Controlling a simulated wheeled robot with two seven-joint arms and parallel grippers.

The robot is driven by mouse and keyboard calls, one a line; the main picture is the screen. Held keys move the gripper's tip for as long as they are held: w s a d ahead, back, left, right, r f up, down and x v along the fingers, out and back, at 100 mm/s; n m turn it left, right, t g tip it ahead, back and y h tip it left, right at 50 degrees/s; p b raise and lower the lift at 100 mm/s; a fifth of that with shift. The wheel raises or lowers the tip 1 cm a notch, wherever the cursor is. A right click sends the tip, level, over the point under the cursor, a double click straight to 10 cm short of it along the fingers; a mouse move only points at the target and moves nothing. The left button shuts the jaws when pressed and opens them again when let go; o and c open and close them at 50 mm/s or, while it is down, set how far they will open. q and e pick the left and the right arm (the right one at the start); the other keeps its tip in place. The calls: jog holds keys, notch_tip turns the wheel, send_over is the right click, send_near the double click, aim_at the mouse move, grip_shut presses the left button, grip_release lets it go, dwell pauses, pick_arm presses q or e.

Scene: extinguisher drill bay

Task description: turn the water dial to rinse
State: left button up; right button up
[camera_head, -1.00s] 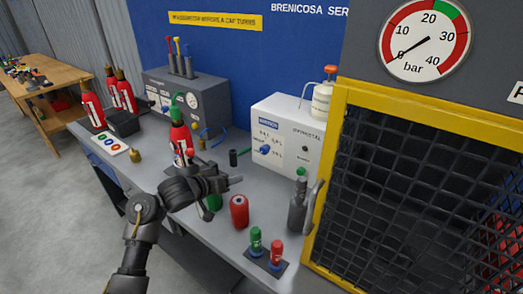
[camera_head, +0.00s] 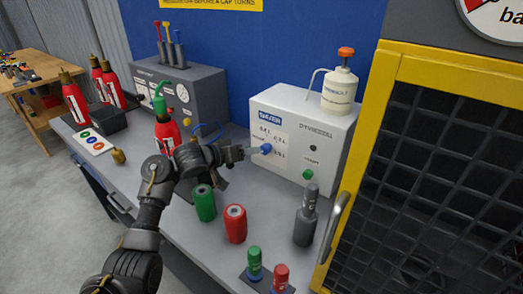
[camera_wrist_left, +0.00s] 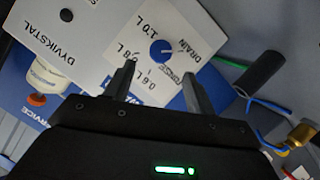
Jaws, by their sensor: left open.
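The water dial (camera_head: 266,148) is a small blue knob on the front of a white box (camera_head: 318,128). In the left wrist view the dial (camera_wrist_left: 162,52) sits on a white label with DRAIN, 1.0 L, 0.8 L and 0.6 L around it; other lettering near the right finger is hard to read. Which mark the dial points at I cannot tell. My left gripper (camera_head: 243,152) is open and empty, its fingertips close to the dial. In the left wrist view the dial shows just beyond the gap between the fingertips (camera_wrist_left: 159,75). My right gripper is not in view.
A green button (camera_head: 308,174) is on the same box and a pump bottle (camera_head: 340,92) stands on top. Green (camera_head: 203,203) and red (camera_head: 235,224) cylinders stand on the bench below my arm. A yellow-framed mesh cage (camera_head: 440,180) borders the right.

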aim_at(262, 149)
pick_arm(q)
jog(key=x, duration=0.7)
jog(key=shift+w+d+f, duration=0.1)
jog(key=shift+f, duration=0.05)
jog(key=c, duration=1)
